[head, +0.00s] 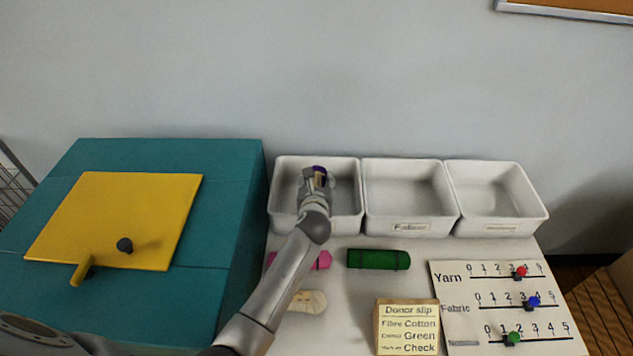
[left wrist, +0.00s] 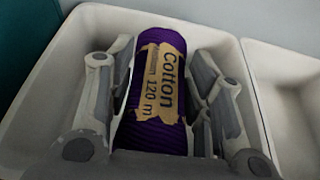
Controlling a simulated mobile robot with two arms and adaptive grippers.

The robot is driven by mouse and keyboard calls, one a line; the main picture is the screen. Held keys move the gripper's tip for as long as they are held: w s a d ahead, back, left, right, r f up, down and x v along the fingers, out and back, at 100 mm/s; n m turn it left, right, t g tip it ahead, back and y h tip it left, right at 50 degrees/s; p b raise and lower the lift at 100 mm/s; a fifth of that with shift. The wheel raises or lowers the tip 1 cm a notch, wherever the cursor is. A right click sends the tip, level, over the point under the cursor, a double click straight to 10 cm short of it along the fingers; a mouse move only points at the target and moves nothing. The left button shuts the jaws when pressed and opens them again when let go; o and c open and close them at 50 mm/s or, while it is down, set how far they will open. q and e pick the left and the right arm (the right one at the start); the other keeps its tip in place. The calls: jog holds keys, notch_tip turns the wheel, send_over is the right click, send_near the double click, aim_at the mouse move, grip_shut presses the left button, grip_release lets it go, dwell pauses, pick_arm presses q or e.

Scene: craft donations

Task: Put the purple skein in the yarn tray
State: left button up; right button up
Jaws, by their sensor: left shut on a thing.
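The purple skein (left wrist: 155,90) has a tan label reading "Cotton" and "120 m". My left gripper (left wrist: 158,100) is shut on it, one finger on each side. In the head view the left gripper (head: 318,182) is over the leftmost white tray (head: 345,224), with a bit of the purple skein (head: 320,169) showing at its tip. In the left wrist view the tray's walls (left wrist: 80,38) surround the skein. I cannot tell whether the skein touches the tray floor. The leftmost tray's label is hidden behind my arm. My right gripper is not in view.
Two more white trays, a middle one (head: 409,226) and a right one (head: 500,227), stand alongside. A green roll (head: 378,259), a pink item (head: 323,260), a cream item (head: 309,302), a donor slip (head: 408,328) and a slider board (head: 500,295) lie in front. A teal box (head: 235,240) with a yellow panel (head: 120,215) stands left.

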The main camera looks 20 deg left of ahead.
pick_arm(q)
jog(key=o, duration=1)
jog(key=shift+f, duration=0.15)
jog(key=shift+r, duration=0.3)
jog(key=v, duration=1.2)
jog(key=shift+r+p, duration=0.2)
jog(key=shift+p, duration=0.2)
